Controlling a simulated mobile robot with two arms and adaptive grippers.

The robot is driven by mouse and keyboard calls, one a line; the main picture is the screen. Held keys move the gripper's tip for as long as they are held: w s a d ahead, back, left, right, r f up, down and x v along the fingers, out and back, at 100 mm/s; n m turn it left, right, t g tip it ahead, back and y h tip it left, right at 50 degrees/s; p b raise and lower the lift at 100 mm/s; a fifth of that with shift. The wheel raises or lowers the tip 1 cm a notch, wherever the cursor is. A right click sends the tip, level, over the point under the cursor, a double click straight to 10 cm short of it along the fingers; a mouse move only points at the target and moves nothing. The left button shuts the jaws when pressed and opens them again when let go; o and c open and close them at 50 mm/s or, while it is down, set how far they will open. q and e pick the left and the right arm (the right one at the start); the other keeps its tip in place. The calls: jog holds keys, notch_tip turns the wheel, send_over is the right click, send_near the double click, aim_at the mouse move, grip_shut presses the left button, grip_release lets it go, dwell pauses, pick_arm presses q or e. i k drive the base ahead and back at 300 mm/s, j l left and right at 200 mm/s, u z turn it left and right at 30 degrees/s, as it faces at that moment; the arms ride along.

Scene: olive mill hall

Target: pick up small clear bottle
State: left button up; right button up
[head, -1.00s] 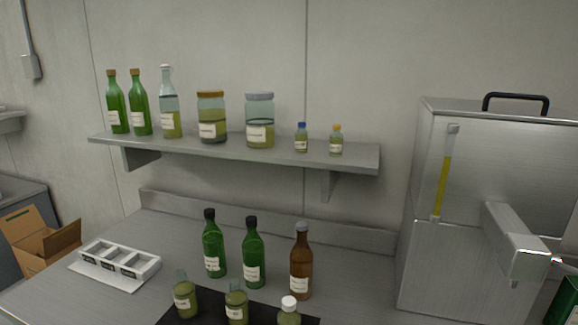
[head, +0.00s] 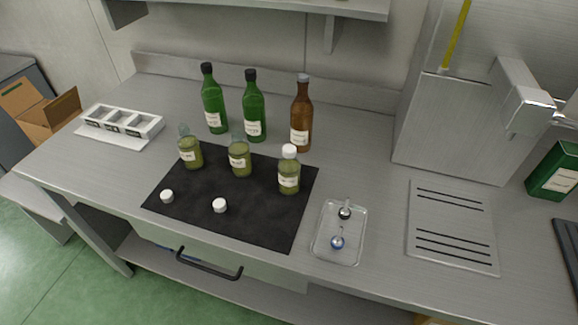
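Three small clear bottles with greenish-yellow contents and white labels stand upright on a black mat (head: 255,225) on the steel counter. The left bottle (head: 190,153) and the middle bottle (head: 239,160) have open necks with no cap. The right bottle (head: 289,173) wears a white cap. Two loose white caps lie on the mat in front, a left cap (head: 167,196) and a right cap (head: 219,205). Neither of my grippers is in view.
Behind the mat stand two green bottles (head: 213,100) (head: 254,108) and a brown bottle (head: 301,115). A clear tray (head: 325,247) with two small metal-and-ball items is right of the mat. A slotted plate (head: 470,225), steel machine (head: 455,130) and white divided holder (head: 122,126) are also there.

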aim_at(289, 171)
jog(key=j, duration=0.95)
jog(key=k+j+z, duration=0.15)
jog(key=j, duration=0.75)
